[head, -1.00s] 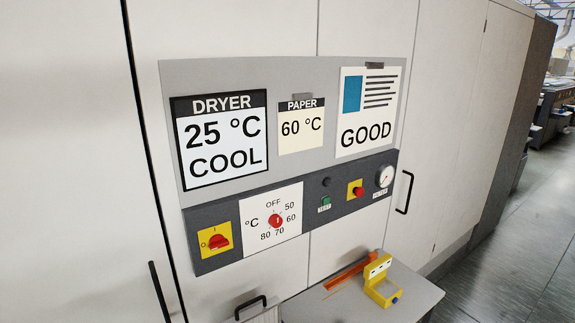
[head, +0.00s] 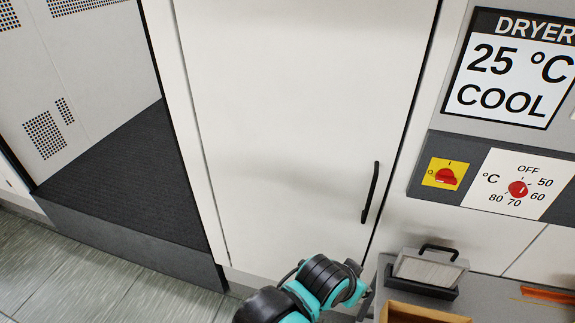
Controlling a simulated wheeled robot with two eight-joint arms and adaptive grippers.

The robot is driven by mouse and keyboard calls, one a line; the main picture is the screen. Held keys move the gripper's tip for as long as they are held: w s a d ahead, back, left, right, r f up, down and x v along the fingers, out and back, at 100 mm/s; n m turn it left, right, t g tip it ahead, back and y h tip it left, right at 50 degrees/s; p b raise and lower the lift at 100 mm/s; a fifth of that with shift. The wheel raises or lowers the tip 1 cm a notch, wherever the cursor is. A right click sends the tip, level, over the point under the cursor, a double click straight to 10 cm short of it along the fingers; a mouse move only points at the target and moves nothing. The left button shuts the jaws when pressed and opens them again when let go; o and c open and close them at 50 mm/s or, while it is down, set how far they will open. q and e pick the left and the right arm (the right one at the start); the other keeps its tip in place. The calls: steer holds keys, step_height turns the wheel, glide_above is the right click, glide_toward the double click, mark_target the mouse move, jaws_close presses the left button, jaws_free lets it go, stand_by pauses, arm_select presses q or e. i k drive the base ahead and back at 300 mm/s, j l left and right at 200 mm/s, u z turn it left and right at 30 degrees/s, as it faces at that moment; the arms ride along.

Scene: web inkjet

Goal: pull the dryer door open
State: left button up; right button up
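The dryer door (head: 290,120) is a tall white panel in the middle of the head view. It looks shut, flush with its frame. Its black vertical bar handle (head: 371,192) is on the door's right side. My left arm, black and teal, comes up from the bottom edge, below and to the left of the handle. Its end is near the door's lower right corner, apart from the handle, and its fingers cannot be made out. My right gripper is not in view. The dryer display (head: 515,75) reads 25 °C COOL.
Right of the door is a control panel with a red switch (head: 446,176) and a temperature dial (head: 517,189). Below it, a grey shelf (head: 490,290) bears a handled block (head: 430,270) and a brown box (head: 415,313). A dark step (head: 130,190) lies left of the door.

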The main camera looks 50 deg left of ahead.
mark_target(302, 107)
steer(key=u, duration=0.4)
steer(key=k+u, duration=0.15)
steer(key=u, duration=0.2)
steer(key=l+u, duration=0.1)
steer(key=u, duration=0.3)
steer(key=k+u, duration=0.15)
steer(key=u, duration=0.2)
